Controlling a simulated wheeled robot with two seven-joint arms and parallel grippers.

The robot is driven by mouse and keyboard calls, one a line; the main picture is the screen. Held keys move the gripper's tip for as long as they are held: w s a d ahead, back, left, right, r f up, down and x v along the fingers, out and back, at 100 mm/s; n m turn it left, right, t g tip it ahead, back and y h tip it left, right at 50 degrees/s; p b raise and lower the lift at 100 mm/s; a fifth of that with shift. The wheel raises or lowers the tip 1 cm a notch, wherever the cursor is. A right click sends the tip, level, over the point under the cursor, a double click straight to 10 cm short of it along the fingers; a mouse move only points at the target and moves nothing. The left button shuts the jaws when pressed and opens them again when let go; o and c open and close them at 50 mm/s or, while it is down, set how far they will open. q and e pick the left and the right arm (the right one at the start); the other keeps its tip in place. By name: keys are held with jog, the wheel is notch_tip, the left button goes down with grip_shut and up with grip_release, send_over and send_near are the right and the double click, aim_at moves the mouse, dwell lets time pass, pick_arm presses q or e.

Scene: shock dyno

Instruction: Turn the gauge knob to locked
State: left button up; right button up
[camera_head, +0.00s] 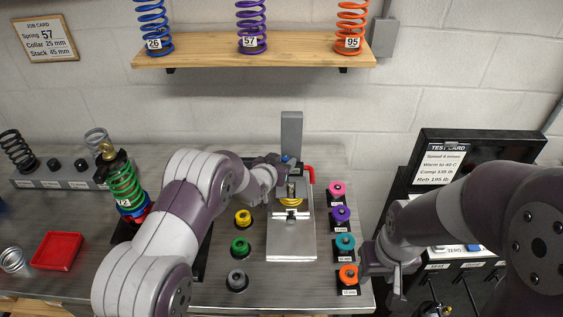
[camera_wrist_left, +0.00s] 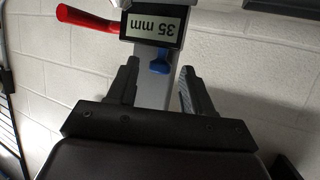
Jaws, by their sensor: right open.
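The gauge is a grey post (camera_head: 291,132) on a silver plate, and its small blue knob (camera_head: 287,159) is partly hidden by my left gripper. In the left wrist view the gauge's display (camera_wrist_left: 155,26) reads "35 mm", upside down, with the blue knob (camera_wrist_left: 160,58) just below it. My left gripper (camera_head: 277,163) is at the knob. Its fingers (camera_wrist_left: 160,68) are apart, one on each side of the knob, with a gap visible on both sides. My right gripper (camera_head: 384,274) is open and empty, low at the right beside the bench edge.
A red lever (camera_wrist_left: 87,21) sticks out beside the display. The silver plate (camera_head: 291,245) carries a yellow ring. Several colored collars, including a pink one (camera_head: 337,189), stand right of it. A green spring shock (camera_head: 124,186) and red tray (camera_head: 57,251) are left. A black test station (camera_head: 465,150) stands right.

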pick_arm(q)
jog(key=shift+s+a+r, duration=0.1)
jog(key=shift+s+a, duration=0.05)
jog(key=shift+s, duration=0.15)
jog(key=b+v, duration=0.3)
jog(key=v, duration=0.9)
jog(key=shift+r, duration=0.1)
